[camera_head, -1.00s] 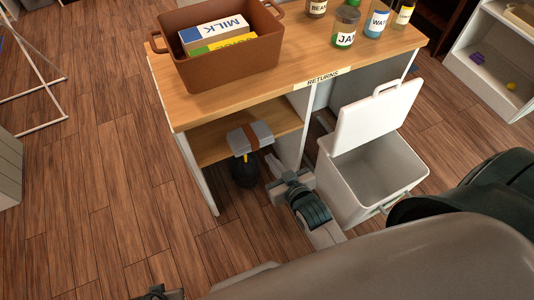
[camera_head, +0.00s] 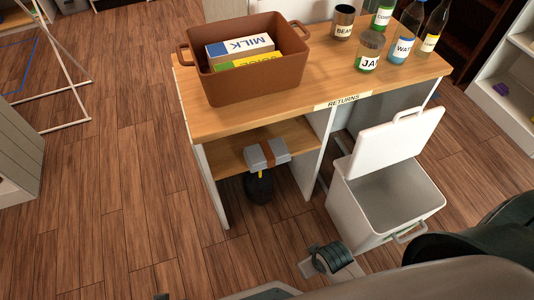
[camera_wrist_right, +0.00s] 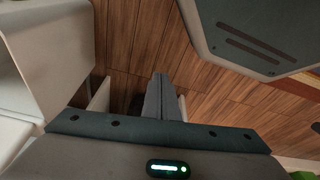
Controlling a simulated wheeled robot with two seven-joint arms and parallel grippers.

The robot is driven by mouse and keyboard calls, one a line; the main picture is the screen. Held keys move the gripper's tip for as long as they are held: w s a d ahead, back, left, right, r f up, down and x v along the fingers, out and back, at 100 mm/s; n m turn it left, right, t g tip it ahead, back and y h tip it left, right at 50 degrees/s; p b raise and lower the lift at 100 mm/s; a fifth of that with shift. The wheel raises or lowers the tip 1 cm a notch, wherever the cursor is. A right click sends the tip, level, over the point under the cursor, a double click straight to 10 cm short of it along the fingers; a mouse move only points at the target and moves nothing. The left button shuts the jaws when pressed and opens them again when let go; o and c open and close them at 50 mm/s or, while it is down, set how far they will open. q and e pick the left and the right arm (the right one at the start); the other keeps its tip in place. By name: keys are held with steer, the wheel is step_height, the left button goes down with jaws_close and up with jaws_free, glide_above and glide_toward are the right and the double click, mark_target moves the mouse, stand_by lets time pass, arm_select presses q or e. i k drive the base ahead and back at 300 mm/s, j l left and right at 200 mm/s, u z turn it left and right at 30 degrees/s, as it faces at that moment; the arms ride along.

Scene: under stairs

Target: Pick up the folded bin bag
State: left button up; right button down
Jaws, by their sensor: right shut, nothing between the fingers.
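A grey folded bundle with a brown band (camera_head: 267,154), which looks like the folded bin bag, lies at the front edge of the shelf under the counter and sticks out over it. A black rounded object (camera_head: 258,188) with a bit of yellow is below it. My right gripper (camera_wrist_right: 158,98) is shut and empty in the right wrist view, pointing toward the floor. In the head view its wrist is low, in front of the white bin and apart from the bundle; its fingertips are not clear there. Only a dark sliver, perhaps my left gripper, shows at the bottom edge.
A white bin (camera_head: 385,205) with its lid raised stands right of the shelf. The counter (camera_head: 300,105) holds a brown crate (camera_head: 250,85) with cartons, and several jars and bottles. Open wood floor (camera_head: 110,200) lies to the left.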

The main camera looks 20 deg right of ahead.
mark_target(266, 155)
steer(key=k+j, duration=0.1)
steer(key=j, duration=0.95)
steer(key=k+j+z, duration=0.1)
steer(key=j, duration=0.45)
steer(key=k+j, duration=0.15)
steer(key=j, duration=0.4)
